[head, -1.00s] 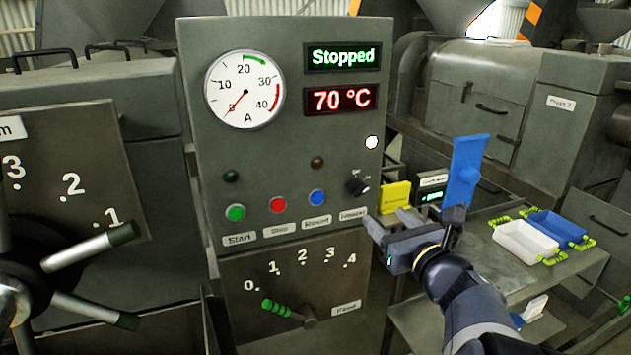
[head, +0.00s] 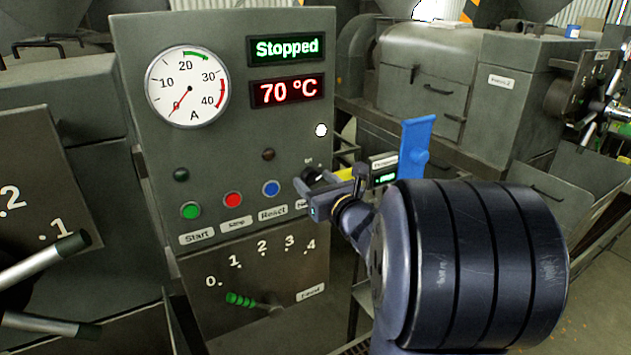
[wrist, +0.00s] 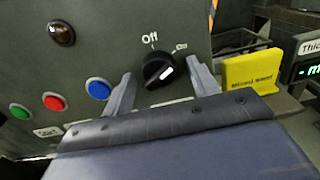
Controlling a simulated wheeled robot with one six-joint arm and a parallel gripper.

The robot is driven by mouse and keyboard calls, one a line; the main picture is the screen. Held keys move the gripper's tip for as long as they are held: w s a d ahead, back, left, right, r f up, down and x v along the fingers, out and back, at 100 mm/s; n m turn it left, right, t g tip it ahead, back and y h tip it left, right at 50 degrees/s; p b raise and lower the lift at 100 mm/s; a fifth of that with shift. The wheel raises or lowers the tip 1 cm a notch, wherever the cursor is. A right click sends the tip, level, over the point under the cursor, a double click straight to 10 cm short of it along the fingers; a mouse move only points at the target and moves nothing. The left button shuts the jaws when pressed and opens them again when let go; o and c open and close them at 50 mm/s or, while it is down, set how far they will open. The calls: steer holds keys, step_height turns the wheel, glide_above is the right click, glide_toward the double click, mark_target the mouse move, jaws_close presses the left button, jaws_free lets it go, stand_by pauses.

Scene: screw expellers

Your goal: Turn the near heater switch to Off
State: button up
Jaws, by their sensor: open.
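The heater switch is a black knob (wrist: 158,70) on the grey control panel (wrist: 110,40), with "Off" above it and "On" to its upper right in the wrist view. A white mark shows on the knob's right part; I cannot tell exactly which label it points to. My gripper (wrist: 161,86) is open, with one finger on each side of the knob. I cannot tell whether either finger touches it. In the head view, my gripper (head: 318,183) is at the panel's right edge and partly hides the knob (head: 311,171).
Green (head: 190,210), red (head: 233,200) and blue (head: 271,188) buttons sit left of the switch. The feed lever (head: 241,300) is below. A yellow block (wrist: 252,70) stands right of the panel. The display (head: 288,91) reads 70 °C; another (head: 286,48) reads Stopped.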

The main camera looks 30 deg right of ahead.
steer(key=c, duration=1)
steer(key=shift+f+b, duration=0.1)
steer(key=shift+b, duration=0.45)
steer(key=n+b, duration=0.2)
steer(key=b, duration=0.1)
steer(key=shift+f, duration=0.2)
steer(key=n+b, duration=0.2)
steer(key=b, duration=0.2)
steer(key=shift+f+n+b, duration=0.1)
steer(key=shift+n+b, duration=0.2)
steer(key=n+b, duration=0.4)
steer(key=b, duration=0.1)
steer(key=shift+b, duration=0.4)
steer(key=n+b, duration=0.3)
steer(key=shift+r, duration=0.35)
steer(key=shift+r+n, duration=0.1)
steer(key=shift+n, duration=0.2)
